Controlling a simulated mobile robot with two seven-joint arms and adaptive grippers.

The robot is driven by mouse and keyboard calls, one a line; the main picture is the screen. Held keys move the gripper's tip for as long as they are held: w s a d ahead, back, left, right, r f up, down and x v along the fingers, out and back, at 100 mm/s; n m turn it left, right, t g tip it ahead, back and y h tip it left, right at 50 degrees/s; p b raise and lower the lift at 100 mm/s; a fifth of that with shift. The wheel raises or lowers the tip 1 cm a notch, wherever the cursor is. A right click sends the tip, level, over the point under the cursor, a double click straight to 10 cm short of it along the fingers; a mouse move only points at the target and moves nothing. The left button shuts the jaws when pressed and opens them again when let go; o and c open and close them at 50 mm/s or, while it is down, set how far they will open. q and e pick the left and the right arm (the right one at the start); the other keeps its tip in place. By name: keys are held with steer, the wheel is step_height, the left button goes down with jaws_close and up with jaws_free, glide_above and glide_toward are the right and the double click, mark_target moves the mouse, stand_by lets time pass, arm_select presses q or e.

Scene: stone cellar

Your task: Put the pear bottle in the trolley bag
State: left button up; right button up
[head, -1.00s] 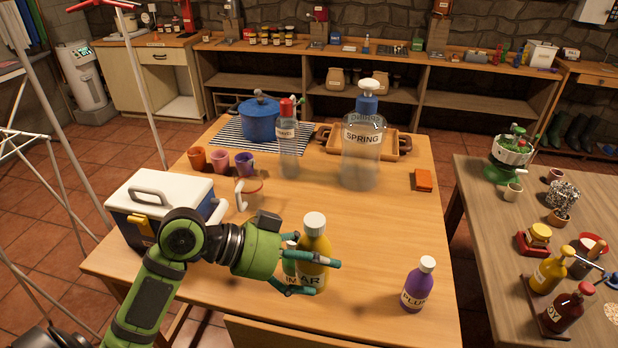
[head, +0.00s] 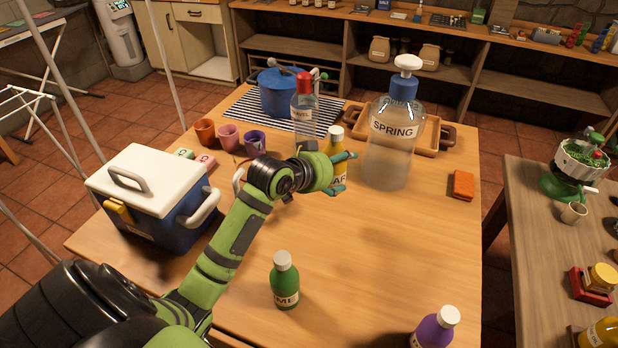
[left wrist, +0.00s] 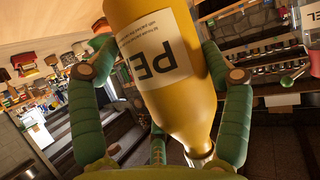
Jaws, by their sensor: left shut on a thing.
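The pear bottle is yellow with a white cap (head: 336,133) and a pale label showing part of its name. My left gripper (head: 340,174) is shut around it in the head view, over the far middle of the table. The bottle seems to be held upright and off the table, but its base is hidden. In the left wrist view the yellow bottle (left wrist: 185,95) lies between the green fingers, with the letters PE on its label. I cannot make out a trolley bag in these frames. My right gripper is not in view.
A green lime bottle (head: 285,282) and a purple plum bottle (head: 433,330) stand at the table's front. The large spring bottle (head: 388,155) and a clear red-capped bottle (head: 304,115) stand close to the held bottle. A blue-and-white cooler (head: 150,200) is left.

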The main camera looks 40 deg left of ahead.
arm_select(q)
steer(key=shift+w+a+f+n+y, duration=0.35)
steer(key=shift+w+a+f, duration=0.2)
steer(key=shift+w, duration=0.2)
steer(key=a+f, duration=0.7)
steer(key=a+f+p, duration=0.1)
steer(key=a+f, duration=0.2)
steer(key=a, duration=0.1)
steer(key=shift+w+a+f, duration=0.15)
steer(key=shift+w, duration=0.15)
steer(key=shift+f, duration=0.1)
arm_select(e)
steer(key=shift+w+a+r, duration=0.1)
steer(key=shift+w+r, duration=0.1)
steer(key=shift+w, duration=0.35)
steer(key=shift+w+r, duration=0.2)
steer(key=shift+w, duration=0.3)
arm_select(q)
steer(key=shift+f, duration=0.1)
steer(key=o, duration=1.2)
steer(key=shift+s+f, duration=0.1)
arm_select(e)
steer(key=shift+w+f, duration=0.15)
